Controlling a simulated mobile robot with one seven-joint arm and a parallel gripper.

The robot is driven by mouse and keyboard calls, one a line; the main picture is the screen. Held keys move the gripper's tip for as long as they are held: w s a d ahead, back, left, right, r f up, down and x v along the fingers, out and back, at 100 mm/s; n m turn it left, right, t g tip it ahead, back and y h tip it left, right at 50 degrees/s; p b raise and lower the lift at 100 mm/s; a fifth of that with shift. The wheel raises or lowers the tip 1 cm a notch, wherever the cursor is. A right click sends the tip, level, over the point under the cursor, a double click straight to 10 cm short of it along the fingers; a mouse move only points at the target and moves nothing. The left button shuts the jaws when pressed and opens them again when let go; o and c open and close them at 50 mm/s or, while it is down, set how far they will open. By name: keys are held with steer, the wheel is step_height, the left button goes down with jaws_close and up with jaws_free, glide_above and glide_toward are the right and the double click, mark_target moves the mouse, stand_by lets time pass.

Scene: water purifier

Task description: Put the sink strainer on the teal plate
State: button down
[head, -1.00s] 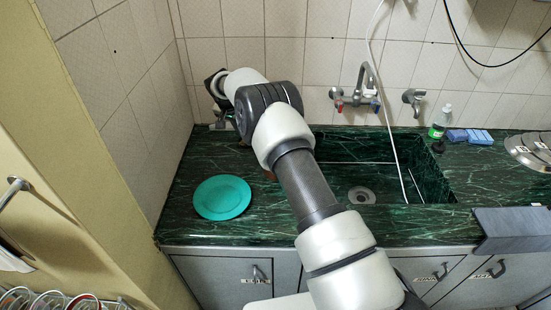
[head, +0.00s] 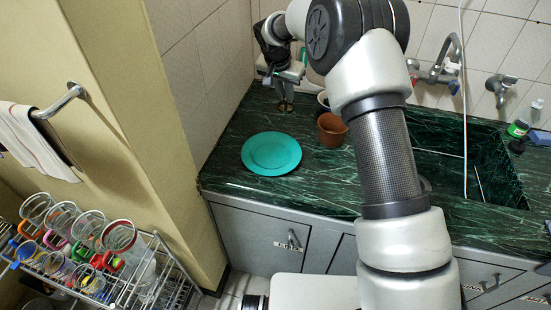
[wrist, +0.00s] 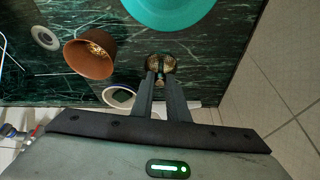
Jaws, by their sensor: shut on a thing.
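The teal plate (head: 271,153) lies flat on the dark green marble counter and is empty; part of it shows at the top of the wrist view (wrist: 170,10). My gripper (head: 286,94) points down over the counter's back left, behind the plate. In the wrist view its fingers (wrist: 160,84) are shut on the knob of the small round brass-coloured sink strainer (wrist: 160,65). The strainer is apart from the plate. I cannot tell whether it touches the counter.
A brown pot (head: 332,129) stands right of the plate, with a white cup (wrist: 119,97) close by. The sink (head: 490,165) is farther right. The wall closes off the left. A rack of glasses (head: 90,250) stands low at left.

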steer(key=s+a+n+b, duration=0.2)
steer(key=s+a+b, duration=0.25)
steer(key=s, duration=0.55)
steer(key=b, duration=0.2)
glide_above(271, 157)
steer(key=shift+y, duration=0.4)
step_height(271, 157, down, 10)
steer(key=shift+w+r, duration=0.1)
steer(key=shift+f+b, duration=0.2)
steer(key=shift+b, duration=0.2)
steer(key=c, duration=2.2)
jaws_free()
steer(key=o, duration=0.5)
steer(key=shift+r, duration=0.15)
